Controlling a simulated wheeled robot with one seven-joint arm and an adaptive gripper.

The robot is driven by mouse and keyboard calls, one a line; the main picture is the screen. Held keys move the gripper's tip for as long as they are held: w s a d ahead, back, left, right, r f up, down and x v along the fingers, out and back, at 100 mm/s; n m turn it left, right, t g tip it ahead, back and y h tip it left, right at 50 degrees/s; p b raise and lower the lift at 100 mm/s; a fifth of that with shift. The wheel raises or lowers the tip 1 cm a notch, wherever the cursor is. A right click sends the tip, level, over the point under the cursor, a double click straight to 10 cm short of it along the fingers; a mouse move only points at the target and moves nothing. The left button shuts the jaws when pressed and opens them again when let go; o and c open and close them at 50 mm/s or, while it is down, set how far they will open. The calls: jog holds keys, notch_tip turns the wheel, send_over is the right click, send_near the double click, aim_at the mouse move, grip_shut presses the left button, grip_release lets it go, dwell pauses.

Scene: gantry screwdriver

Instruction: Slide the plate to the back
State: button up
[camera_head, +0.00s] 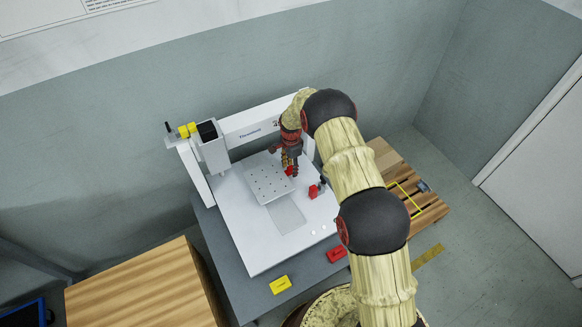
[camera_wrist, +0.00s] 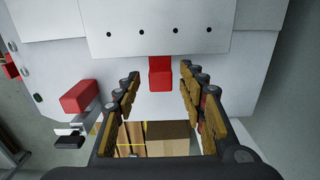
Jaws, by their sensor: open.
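The plate (camera_head: 265,180) is a light grey square with rows of small dark holes, lying on the white bed of the gantry machine. In the wrist view the plate (camera_wrist: 155,25) fills the top middle, with a red handle (camera_wrist: 160,80) on its near edge. My gripper (camera_wrist: 160,72) is open, its two fingers on either side of the red handle, with gaps to both. In the head view my gripper (camera_head: 289,168) points down at the plate's right edge and partly hides the handle there.
The white gantry (camera_head: 255,122) with its screwdriver head (camera_head: 211,150) stands behind. A red block (camera_head: 313,191) sits on the bed right of the plate; it also shows in the wrist view (camera_wrist: 80,97). Yellow (camera_head: 280,285) and red (camera_head: 337,254) boxes are at the table's front.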

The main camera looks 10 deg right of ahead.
notch_tip(320, 180, up, 12)
dwell(0.6)
jog(key=shift+c, duration=0.4)
